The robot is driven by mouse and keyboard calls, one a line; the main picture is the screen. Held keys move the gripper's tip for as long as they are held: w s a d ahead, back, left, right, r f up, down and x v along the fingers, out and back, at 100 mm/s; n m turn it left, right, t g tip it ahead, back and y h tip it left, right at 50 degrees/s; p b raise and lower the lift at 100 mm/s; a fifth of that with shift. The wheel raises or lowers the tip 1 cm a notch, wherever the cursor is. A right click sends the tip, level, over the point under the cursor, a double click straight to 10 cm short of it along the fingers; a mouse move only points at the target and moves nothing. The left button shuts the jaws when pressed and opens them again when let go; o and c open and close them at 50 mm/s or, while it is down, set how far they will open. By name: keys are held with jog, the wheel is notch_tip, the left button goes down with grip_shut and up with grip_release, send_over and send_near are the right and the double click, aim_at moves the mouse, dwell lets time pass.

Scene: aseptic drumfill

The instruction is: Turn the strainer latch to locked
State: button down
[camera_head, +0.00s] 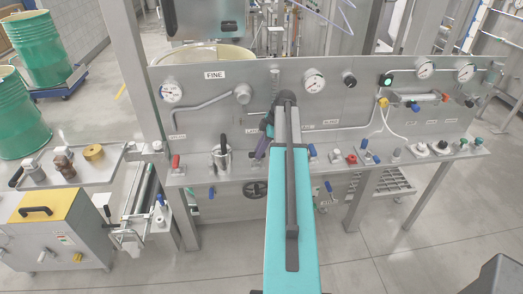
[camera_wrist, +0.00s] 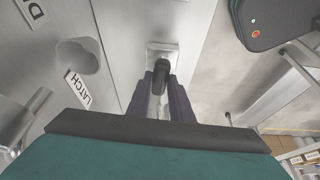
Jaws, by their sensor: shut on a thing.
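In the wrist view, my gripper (camera_wrist: 161,92) is closed around a dark latch handle (camera_wrist: 161,70). The handle stands out from a small square metal plate (camera_wrist: 162,50) on the grey panel, between the two dark purple fingers. Its lower part is hidden between the fingers. A white label reading LATCH (camera_wrist: 78,90) is to the left of it. In the head view, my gripper (camera_head: 263,147) is at the front of the panel near its middle. The arm hides the latch there, so its angle is not clear.
The steel panel (camera_head: 215,100) carries gauges, pipes and a FINE label (camera_head: 215,75). A metal canister with a black handle (camera_head: 221,158) stands left of the arm. Several coloured valves line the ledge to the right. A grey cart with a yellow top (camera_head: 45,207) stands at left.

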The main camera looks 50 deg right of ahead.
jog(key=m+b, duration=0.1)
jog(key=m+t+h+b, duration=0.1)
jog(key=m+b, duration=0.1)
jog(key=shift+a+f, duration=0.15)
jog(key=shift+a, duration=0.25)
jog(key=m+h+b, duration=0.1)
jog(key=m+b, duration=0.1)
jog(key=m, duration=0.2)
jog(key=shift+a+m+t, duration=0.15)
jog(key=shift+m+t, duration=0.15)
jog(key=m+h, duration=0.1)
jog(key=m, duration=0.1)
jog(key=m+h+b, duration=0.1)
jog(key=m, duration=0.1)
jog(key=shift+w+a+r+m, duration=0.1)
jog(key=shift+r+m, duration=0.1)
jog(key=shift+m, duration=0.2)
jog(key=m+h, duration=0.1)
jog(key=m, duration=0.1)
jog(key=m+g+h, duration=0.1)
jog(key=m, duration=0.1)
jog(key=shift+w+r+m, duration=0.1)
jog(key=shift+m, duration=0.2)
jog(key=c, duration=1.6)
grip_release()
